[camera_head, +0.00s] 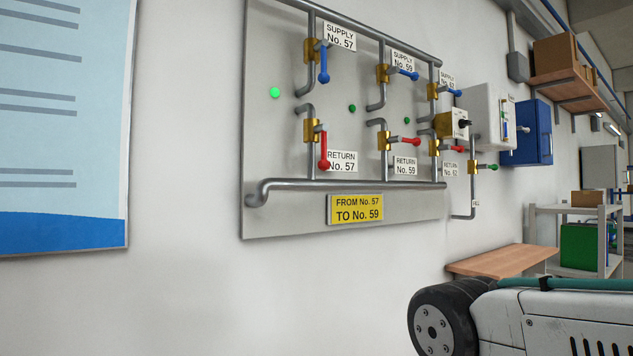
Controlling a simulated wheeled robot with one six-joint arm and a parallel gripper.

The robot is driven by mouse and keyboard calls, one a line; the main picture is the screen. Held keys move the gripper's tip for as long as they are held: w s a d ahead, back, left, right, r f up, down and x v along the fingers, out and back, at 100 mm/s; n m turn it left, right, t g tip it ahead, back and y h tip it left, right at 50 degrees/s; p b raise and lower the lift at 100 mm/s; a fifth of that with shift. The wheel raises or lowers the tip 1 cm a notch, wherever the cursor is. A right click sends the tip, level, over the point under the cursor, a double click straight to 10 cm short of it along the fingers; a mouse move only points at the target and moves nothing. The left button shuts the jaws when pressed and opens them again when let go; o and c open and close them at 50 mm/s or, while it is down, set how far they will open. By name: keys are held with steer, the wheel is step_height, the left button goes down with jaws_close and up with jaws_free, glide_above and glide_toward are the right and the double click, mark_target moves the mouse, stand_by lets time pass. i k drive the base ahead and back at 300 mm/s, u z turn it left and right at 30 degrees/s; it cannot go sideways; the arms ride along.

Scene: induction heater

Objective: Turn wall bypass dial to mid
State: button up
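My gripper is not in view. A white link of my arm shows at the lower right, well below the dial in the picture.
The grey panel (280,215) bears pipes, blue-handled supply valves (324,65) and red-handled return valves (324,150). A green-handled valve (488,167) sits below the dial. A white box (483,118) and blue box (527,133) adjoin on the right. A wooden bench (500,262) stands below.

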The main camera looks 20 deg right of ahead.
mark_target(462, 123)
steer(key=z, duration=1.3)
steer(key=k, duration=0.6)
steer(key=z, duration=0.75)
steer(key=i, duration=1.55)
steer(key=u, duration=0.6)
steer(key=i, duration=0.8)
steer(key=u, duration=0.6)
